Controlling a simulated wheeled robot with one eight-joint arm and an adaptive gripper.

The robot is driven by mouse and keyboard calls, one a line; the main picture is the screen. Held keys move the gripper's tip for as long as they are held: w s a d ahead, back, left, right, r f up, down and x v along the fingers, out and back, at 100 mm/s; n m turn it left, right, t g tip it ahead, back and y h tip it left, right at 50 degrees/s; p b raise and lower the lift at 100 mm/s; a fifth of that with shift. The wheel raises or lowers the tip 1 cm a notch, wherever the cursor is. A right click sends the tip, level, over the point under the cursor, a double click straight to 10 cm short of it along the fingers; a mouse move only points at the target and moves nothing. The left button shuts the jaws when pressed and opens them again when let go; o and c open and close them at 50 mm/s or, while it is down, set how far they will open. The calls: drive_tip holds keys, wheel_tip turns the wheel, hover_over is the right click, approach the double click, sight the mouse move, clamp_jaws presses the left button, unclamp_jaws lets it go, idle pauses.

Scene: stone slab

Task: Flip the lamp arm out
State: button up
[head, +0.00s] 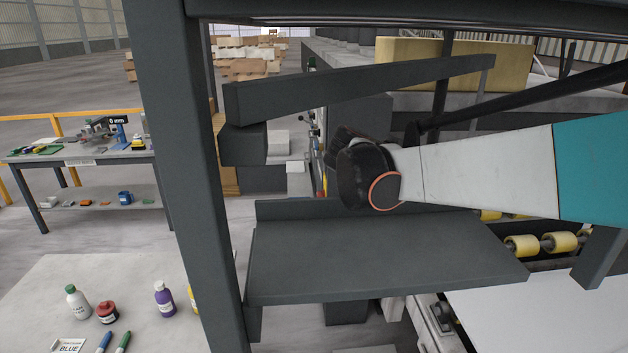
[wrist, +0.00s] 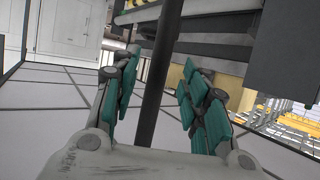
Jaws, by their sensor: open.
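A long dark grey beam, which looks like the lamp arm (head: 360,88), runs across the head view from a dark block (head: 243,145) by the upright post to the upper right. My gripper (wrist: 160,70) is open in the wrist view, teal pads on both sides. A dark bar (wrist: 161,75) passes lengthwise between the fingers, with gaps on both sides. I cannot tell whether it is the same beam. In the head view my dark wrist is below the beam, and hides the fingers.
A dark upright post (head: 175,150) stands left of my arm. A dark shelf (head: 370,255) lies below my wrist. A thin black rod (head: 520,103) slants behind my forearm. Yellow rollers (head: 540,243) are at the right. A bench with bottles (head: 163,299) is at the lower left.

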drive_tip(key=shift+x, duration=3.05)
drive_tip(key=shift+c, duration=0.2)
clamp_jaws()
